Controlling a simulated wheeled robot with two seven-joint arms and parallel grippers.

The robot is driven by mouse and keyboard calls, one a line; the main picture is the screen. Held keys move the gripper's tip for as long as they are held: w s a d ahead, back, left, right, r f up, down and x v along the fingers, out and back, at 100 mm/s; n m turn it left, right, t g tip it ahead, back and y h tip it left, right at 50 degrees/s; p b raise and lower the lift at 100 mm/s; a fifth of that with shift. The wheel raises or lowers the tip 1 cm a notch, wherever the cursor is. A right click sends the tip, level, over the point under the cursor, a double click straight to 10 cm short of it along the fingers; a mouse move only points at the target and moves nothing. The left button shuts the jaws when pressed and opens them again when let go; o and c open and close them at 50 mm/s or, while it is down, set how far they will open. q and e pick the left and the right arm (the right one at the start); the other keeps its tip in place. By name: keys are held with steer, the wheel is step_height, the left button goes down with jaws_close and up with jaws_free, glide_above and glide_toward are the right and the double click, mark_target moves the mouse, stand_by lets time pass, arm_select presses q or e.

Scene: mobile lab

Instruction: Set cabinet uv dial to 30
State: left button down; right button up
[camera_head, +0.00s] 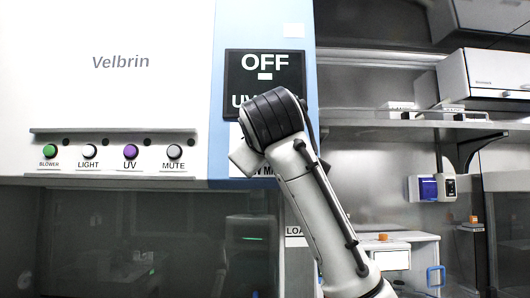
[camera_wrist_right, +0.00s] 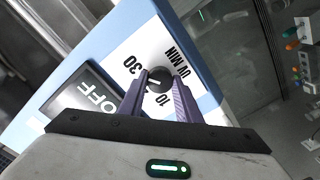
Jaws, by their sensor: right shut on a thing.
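The UV dial (camera_wrist_right: 158,79) is a small black knob on a white label (camera_wrist_right: 138,60) printed with 30, 10 and UV MIN, in the right wrist view. A small light mark shows on the knob, but I cannot tell exactly which number it points to. My right gripper (camera_wrist_right: 160,84) has its two purple fingers on either side of the knob, shut on it. In the head view my right arm hides the dial and most of the label on the cabinet front (camera_head: 160,65). The dark display (camera_head: 265,62) above reads OFF. My left gripper is not in view.
A row of buttons on the cabinet, BLOWER (camera_head: 50,150), LIGHT (camera_head: 89,151), UV (camera_head: 130,152) and MUTE (camera_head: 174,152), lies left of my arm. Dark glass (camera_head: 110,240) is below. A shelf (camera_head: 400,125) and a blue-and-white device (camera_head: 425,188) stand at the right.

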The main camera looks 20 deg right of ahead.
steer(key=shift+f+m, duration=0.15)
steer(key=shift+m, duration=0.35)
steer(key=o, duration=1.1)
steer(key=shift+c, duration=0.2)
steer(key=shift+s, duration=0.1)
steer(key=b+v, duration=0.3)
steer(key=v, duration=0.7)
